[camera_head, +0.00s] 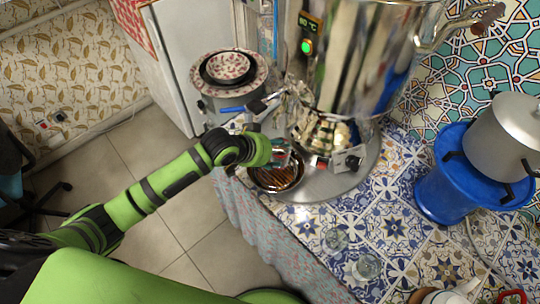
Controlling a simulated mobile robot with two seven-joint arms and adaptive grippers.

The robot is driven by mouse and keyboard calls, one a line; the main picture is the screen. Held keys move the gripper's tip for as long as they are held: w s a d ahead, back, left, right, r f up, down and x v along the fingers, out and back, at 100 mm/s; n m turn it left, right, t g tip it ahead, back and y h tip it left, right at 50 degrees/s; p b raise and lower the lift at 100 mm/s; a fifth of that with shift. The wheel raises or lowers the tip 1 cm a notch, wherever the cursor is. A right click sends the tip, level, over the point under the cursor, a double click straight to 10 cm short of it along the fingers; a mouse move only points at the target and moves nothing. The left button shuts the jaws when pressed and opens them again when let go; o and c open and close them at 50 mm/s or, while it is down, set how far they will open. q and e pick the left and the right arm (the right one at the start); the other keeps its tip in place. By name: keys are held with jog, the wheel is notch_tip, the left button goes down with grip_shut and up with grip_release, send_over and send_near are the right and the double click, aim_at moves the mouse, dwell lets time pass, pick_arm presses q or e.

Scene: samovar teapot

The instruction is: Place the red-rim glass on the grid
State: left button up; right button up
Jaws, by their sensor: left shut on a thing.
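My left gripper (275,151) reaches in from the left to the front of the samovar. It is shut on a small clear glass (282,158), which I take to be the red-rim glass; it is small and partly hidden by the gripper. The glass is held over the back part of the round brown drip grid (277,180) at the samovar's base. I cannot tell whether the glass touches the grid. My right gripper is not in view.
The large steel samovar (365,60) stands just behind the gripper. Two clear glasses (335,239) (367,267) stand on the patterned tiled table at the front.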

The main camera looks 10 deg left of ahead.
pick_arm(q)
jog(key=shift+w+a+f, duration=0.2)
jog(key=shift+a+f, duration=0.2)
jog(key=shift+a, duration=0.2)
jog(key=shift+f+p, duration=0.5)
jog(key=shift+f, duration=1.5)
jog(key=o, duration=1.5)
jog(key=shift+f, duration=0.1)
